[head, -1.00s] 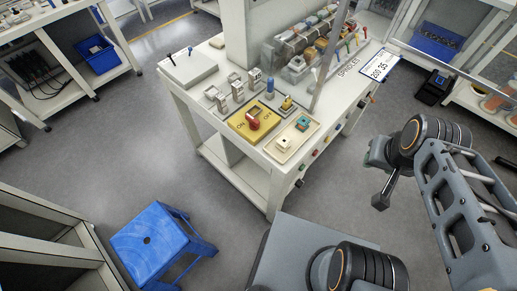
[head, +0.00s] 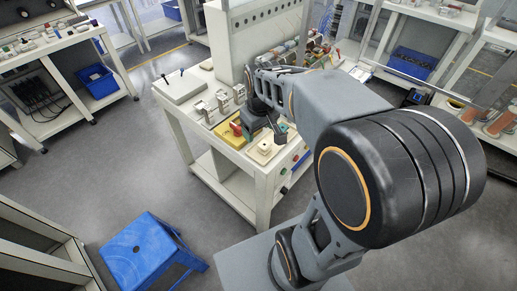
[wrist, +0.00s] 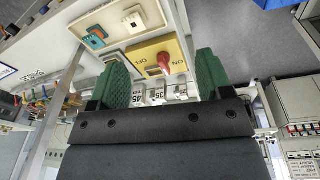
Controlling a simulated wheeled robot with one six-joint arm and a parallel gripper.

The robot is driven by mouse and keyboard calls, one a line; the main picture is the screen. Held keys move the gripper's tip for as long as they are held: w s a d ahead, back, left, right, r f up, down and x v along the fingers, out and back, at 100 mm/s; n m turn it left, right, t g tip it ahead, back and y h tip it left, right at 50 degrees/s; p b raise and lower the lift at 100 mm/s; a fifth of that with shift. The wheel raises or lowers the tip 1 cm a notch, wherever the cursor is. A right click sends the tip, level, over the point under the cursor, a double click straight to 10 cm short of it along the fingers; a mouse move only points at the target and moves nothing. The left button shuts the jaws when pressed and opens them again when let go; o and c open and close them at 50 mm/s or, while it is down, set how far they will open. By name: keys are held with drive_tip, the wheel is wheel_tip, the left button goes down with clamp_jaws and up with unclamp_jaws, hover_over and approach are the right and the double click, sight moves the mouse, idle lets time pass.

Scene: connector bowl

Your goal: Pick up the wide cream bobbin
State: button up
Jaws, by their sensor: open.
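The cream bobbin (head: 265,147) is a small, squat block with a dark spot on top. It sits on a pale tray (head: 256,156) near the front of the machine table. In the wrist view the bobbin (wrist: 133,21) lies above my fingers, on the same tray (wrist: 113,22). A teal bobbin (wrist: 95,38) stands beside it on the tray. My gripper (wrist: 163,72) is open and empty, its two green fingers apart. In the head view my gripper (head: 264,131) hangs over the table by the yellow panel and tray, not clearly touching the bobbin. My arm hides the teal bobbin there.
A yellow ON/OFF panel (wrist: 146,54) with a red switch (wrist: 164,62) adjoins the tray. Metal clamps (head: 212,107) stand behind it. A tall grey housing (head: 250,35) rises at the back. A blue stool (head: 145,252) stands on the floor at lower left.

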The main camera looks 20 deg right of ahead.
drive_tip(key=w+d+f+n+g, duration=0.1)
drive_tip(key=w+d+f+n, duration=0.1)
drive_tip(key=w+d+f, duration=0.3)
hover_over(264, 144)
drive_tip(key=shift+g, duration=0.3)
drive_tip(key=f, duration=0.7)
drive_tip(key=shift+s, duration=0.25)
drive_tip(key=shift+w+f, duration=0.15)
drive_tip(key=shift+f, duration=3.05)
drive_tip(key=c, duration=1)
drive_tip(key=shift+r, duration=0.1)
